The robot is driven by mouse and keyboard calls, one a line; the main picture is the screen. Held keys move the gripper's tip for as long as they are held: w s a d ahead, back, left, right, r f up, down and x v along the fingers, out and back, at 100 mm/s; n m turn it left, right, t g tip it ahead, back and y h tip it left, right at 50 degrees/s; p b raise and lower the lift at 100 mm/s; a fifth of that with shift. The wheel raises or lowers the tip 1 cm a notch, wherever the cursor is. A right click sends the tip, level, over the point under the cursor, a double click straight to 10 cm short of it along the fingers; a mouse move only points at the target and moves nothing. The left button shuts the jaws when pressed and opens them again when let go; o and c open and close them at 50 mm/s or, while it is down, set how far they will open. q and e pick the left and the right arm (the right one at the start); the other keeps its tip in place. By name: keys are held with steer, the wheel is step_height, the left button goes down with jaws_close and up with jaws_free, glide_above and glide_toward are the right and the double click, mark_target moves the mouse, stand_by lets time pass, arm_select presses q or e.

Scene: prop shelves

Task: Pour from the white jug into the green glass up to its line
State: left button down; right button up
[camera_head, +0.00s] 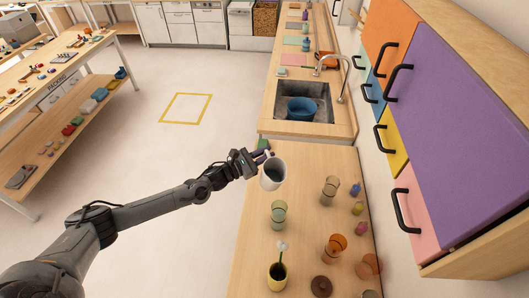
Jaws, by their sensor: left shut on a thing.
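My left gripper (260,159) is shut on the white jug (268,182) near the left edge of the wooden counter. The jug's open mouth shows, with something dark inside; its exact tilt is hard to tell. The green glass (279,215) is clear and greenish and stands upright on the counter just in front of the jug, apart from it. A band shows around the glass, but its fill level is too small to read. My right gripper is not in view.
A greyish clear glass (330,189) and orange glasses (335,248) stand to the right. Small bottles line the right side. A sink (319,92) lies beyond; cabinets overhang the right.

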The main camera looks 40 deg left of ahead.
arm_select(q)
steer(key=shift+a+r, duration=0.1)
steer(key=shift+r, duration=0.05)
steer(key=shift+w+a+f+n+b, duration=0.25)
steer(key=shift+w+a+f+n, duration=0.2)
steer(key=shift+a+f+n, duration=0.35)
steer(key=shift+w+a+f+n+b, duration=0.25)
steer(key=shift+w+a+f+n, duration=0.3)
steer(key=shift+f+n, duration=0.3)
steer(key=shift+s+y, duration=0.1)
steer(key=shift+y, duration=0.2)
